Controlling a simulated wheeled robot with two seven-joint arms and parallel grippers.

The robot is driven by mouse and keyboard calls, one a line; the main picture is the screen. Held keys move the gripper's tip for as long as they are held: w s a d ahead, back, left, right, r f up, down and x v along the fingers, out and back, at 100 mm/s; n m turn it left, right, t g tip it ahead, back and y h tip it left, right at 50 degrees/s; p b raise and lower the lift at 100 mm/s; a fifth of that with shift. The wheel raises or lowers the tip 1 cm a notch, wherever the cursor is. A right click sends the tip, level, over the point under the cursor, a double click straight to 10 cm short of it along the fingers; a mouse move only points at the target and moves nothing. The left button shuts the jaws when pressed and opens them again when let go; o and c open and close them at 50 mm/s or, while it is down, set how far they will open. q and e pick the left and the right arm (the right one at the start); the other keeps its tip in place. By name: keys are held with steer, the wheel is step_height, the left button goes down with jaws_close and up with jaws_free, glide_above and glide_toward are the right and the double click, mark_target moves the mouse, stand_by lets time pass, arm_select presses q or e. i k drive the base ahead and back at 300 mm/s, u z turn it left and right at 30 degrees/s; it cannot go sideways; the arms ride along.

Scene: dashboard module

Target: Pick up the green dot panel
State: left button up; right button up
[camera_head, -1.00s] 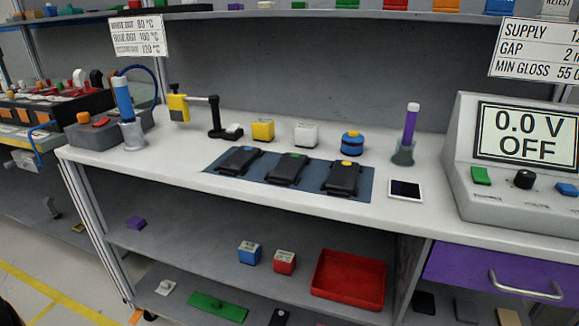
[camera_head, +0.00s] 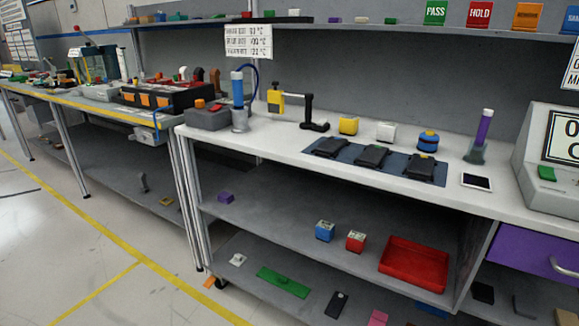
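Three black panels lie in a row on a dark blue mat (camera_head: 346,158) on the white bench top. In the earlier frame the middle one carries a green dot; now this middle panel (camera_head: 372,156) shows the dot only faintly. The left panel (camera_head: 331,147) had a blue dot, and the right panel (camera_head: 420,167) has a yellow-orange one. Neither of my grippers is in view.
A yellow block (camera_head: 349,125), white block (camera_head: 386,131) and blue round part (camera_head: 428,141) stand behind the mat. A black stand (camera_head: 312,115) is left, a tablet (camera_head: 476,181) right. A red tray (camera_head: 414,264) sits below. Open floor lies left.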

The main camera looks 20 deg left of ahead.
mark_target(374, 154)
steer(key=u, duration=0.4)
steer(key=k, duration=0.65)
steer(key=u, duration=1.3)
steer(key=i, duration=1.8)
steer(key=z, duration=1.25)
steer(key=i, duration=0.95)
steer(key=z, duration=1)
